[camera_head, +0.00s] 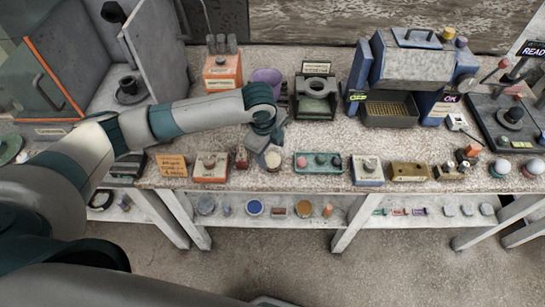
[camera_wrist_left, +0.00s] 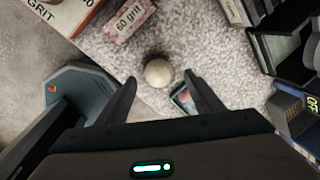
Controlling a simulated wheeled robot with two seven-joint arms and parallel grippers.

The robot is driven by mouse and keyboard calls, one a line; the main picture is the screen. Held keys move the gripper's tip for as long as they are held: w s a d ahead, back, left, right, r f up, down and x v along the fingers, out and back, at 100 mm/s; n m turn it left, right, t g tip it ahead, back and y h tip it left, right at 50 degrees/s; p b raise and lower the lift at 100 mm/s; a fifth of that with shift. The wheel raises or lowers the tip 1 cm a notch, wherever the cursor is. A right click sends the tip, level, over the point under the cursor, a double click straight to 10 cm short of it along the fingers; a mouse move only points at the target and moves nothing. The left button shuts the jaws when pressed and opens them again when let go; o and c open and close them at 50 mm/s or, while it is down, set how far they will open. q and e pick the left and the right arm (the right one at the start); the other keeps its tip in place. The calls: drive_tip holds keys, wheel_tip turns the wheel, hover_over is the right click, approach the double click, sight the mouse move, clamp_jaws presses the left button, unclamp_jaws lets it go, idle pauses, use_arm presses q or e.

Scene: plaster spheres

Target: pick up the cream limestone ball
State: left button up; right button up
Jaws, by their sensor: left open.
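The cream limestone ball (camera_wrist_left: 158,73) rests on the speckled bench top in the left wrist view, close to the bench's edge. In the head view a pale round thing (camera_head: 273,158), likely this ball, shows just below my left gripper (camera_head: 267,143), partly covered by it. My left gripper is open and points down, and in the wrist view its fingertips (camera_wrist_left: 160,84) lie on either side of the ball with gaps to both. I cannot tell how high the fingertips are above the bench. My right gripper is not in view.
A 60 grit block (camera_wrist_left: 130,20) lies beside the ball. A green tray (camera_head: 318,169) with small balls sits just right of the gripper. A grit box (camera_head: 210,174) stands to the left. A purple cup (camera_head: 267,77) and a dark press-like device (camera_head: 315,88) stand behind.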

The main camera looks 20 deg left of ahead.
sight(271, 156)
use_arm(q)
drive_tip(key=shift+w+f+p, duration=0.15)
drive_tip(key=shift+f+p, duration=0.1)
drive_tip(key=shift+f, duration=0.55)
drive_tip(key=shift+w+f+p, duration=0.1)
drive_tip(key=shift+f+p, duration=0.15)
drive_tip(key=shift+f, duration=0.55)
drive_tip(key=c, duration=1.2)
